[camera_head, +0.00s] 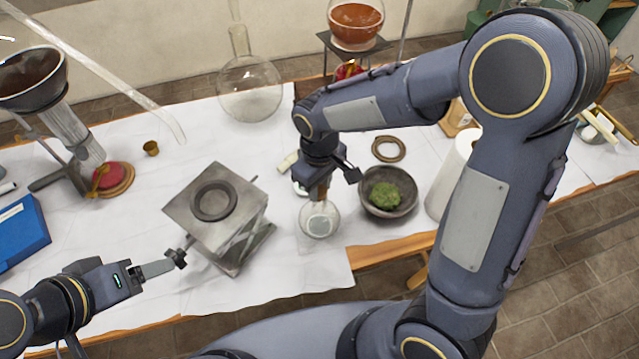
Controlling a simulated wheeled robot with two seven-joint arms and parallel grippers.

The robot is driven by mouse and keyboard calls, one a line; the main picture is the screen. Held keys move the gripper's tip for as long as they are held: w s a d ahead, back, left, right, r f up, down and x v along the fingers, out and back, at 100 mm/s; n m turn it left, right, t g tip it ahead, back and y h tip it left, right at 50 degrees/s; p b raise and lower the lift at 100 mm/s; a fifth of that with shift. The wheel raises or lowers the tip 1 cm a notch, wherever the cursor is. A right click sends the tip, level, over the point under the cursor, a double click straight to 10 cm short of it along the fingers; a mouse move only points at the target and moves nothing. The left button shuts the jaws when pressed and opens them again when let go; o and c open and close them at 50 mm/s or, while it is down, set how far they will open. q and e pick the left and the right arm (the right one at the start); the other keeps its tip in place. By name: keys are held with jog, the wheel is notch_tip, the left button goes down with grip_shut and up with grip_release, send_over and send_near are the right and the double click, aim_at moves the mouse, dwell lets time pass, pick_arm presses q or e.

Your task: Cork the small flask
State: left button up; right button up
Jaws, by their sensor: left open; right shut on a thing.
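The small flask (319,221) is clear glass with a round bottom and stands near the front edge of the white-covered table, right of the metal lab jack. My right gripper (322,184) is above it, pointing down, shut on a brown cork (319,192). The cork is at the top of the flask's neck; I cannot tell whether it is seated in the mouth or just over it. The fingers partly hide the cork and neck. My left gripper (160,268) is open and empty, close to the knob of the jack.
The lab jack (235,235) with a dark ring on top stands left of the flask. A dark bowl of green moss (407,207) stands close on its right. A large round flask (250,105) stands behind. White cloth is clear in front of the jack.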

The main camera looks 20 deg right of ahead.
aim_at(320, 190)
jog(key=o, duration=1.4)
jog(key=shift+c, duration=0.2)
jog(key=shift+r, duration=0.1)
jog(key=shift+r+p, duration=2.85)
jog(key=shift+r, duration=0.6)
